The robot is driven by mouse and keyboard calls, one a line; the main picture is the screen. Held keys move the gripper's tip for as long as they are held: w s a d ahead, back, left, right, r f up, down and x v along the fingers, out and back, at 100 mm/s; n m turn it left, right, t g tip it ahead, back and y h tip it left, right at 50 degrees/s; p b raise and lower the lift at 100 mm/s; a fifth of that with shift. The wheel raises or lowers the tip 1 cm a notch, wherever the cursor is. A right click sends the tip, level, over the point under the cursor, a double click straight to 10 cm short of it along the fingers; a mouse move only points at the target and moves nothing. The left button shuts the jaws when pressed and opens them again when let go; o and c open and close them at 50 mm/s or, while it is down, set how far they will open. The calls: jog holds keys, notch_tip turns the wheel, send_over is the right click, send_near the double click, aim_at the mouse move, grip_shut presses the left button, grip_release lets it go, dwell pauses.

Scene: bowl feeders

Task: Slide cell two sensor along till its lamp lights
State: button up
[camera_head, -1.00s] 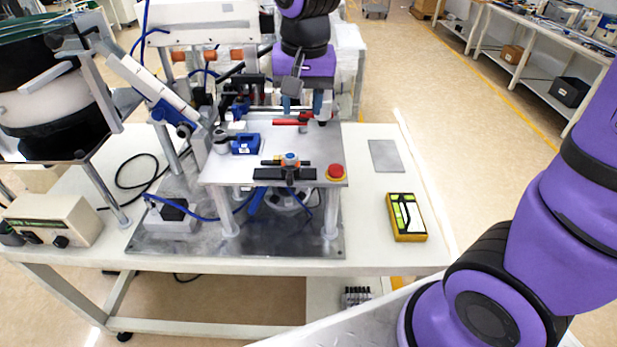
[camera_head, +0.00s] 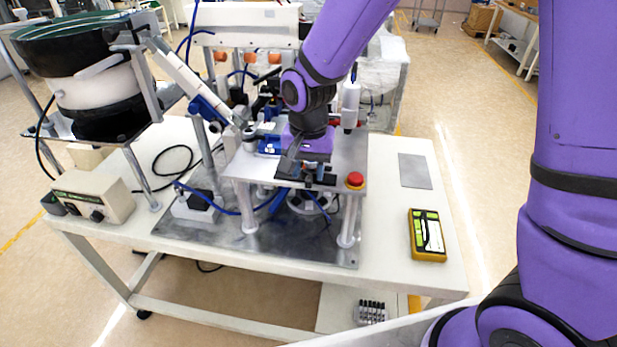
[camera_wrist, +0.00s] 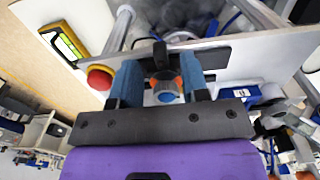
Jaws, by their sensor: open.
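The sensor (camera_wrist: 166,90), a small dark block with a round blue face and orange spots beside it, sits at the front edge of the raised metal plate (camera_head: 345,150). In the wrist view it lies between the two blue fingers of my gripper (camera_wrist: 162,85). The fingers are open, one on each side of it; I cannot tell whether either touches. In the head view my gripper (camera_head: 307,172) is low over the black rail (camera_head: 318,180) at the plate's front and hides most of the sensor. I cannot make out a lit lamp.
A red stop button (camera_head: 355,180) stands on the plate just right of the rail, and close to my finger in the wrist view (camera_wrist: 100,78). A yellow meter (camera_head: 427,235) lies on the white table. The bowl feeder (camera_head: 95,80) and a beige control box (camera_head: 95,195) are at left.

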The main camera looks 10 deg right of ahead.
jog(key=shift+f, duration=1.4)
grip_shut()
jog(key=shift+w+a, duration=0.25)
jog(key=shift+a, duration=0.45)
jog(key=shift+w+a, duration=0.25)
jog(key=shift+a, duration=0.4)
grip_release()
jog(key=shift+r, duration=0.1)
notch_tip(320, 180, up, 11)
jog(key=shift+f, duration=0.2)
